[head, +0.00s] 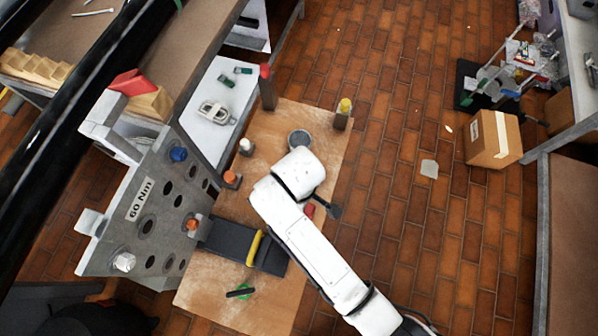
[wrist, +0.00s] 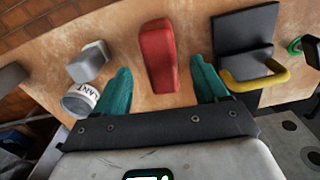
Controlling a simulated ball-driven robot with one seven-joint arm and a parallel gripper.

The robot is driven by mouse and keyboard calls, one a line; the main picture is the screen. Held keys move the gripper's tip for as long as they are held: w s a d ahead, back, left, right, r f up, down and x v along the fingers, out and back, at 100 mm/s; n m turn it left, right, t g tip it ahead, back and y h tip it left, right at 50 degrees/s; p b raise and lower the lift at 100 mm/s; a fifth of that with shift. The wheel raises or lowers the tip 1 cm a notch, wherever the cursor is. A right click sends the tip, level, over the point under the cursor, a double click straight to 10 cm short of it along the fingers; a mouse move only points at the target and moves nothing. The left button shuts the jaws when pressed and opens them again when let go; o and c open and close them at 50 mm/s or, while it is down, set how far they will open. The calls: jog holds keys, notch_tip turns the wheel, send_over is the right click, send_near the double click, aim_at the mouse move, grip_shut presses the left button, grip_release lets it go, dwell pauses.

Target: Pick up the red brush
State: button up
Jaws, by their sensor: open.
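The red brush (wrist: 158,52) lies on the wooden table top in the wrist view, its long side pointing roughly toward my gripper. My gripper (wrist: 160,70) is open, with one teal finger to each side of the brush's near end. Gaps show between the brush and both fingers; I cannot tell the height above the table. In the head view, a small red patch (head: 309,211) shows beside my white arm, probably the brush, mostly hidden. My fingers are hidden there by the arm.
A grey block (wrist: 88,64) and a labelled can (wrist: 80,100) stand left. The upright flange plate (head: 150,225) borders the table (head: 205,295). A cardboard box (head: 492,140) sits on the floor.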

jog(key=shift+a+f, duration=0.15)
jog(key=shift+f, duration=2.6)
jog(key=shift+f, duration=0.25)
jog(key=c, duration=1.1)
jog(key=shift+r, duration=0.2)
jog(key=shift+c, duration=0.2)
